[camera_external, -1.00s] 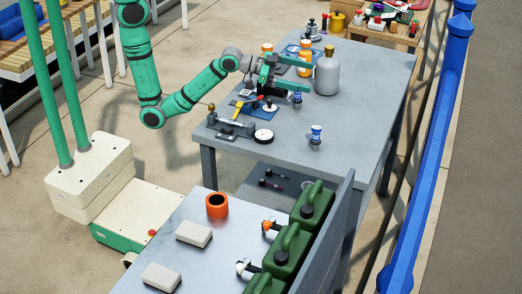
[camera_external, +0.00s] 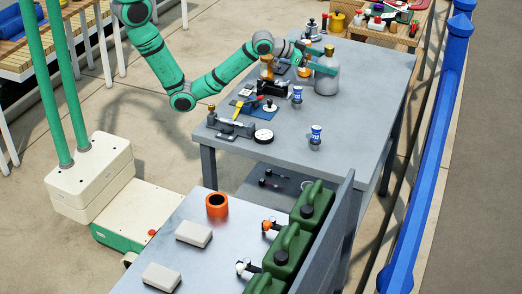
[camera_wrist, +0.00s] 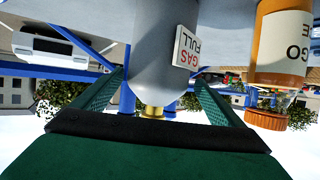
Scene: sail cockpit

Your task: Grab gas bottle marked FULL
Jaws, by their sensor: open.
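The grey gas bottle (camera_external: 327,80) stands upright near the right edge of the grey table. In the wrist view, which is upside down, the gas bottle (camera_wrist: 158,55) shows a white label reading GAS FULL and a brass valve at its neck. My gripper (camera_external: 325,60) is open at the upper part of the bottle. In the wrist view the green fingers of my gripper (camera_wrist: 160,88) lie on either side of the bottle's shoulder and neck. I cannot tell whether either finger touches it.
An orange bottle (camera_wrist: 283,45) stands beside the gas bottle. The nearer bench (camera_external: 215,260) holds green canisters (camera_external: 311,206) and an orange ring (camera_external: 217,205).

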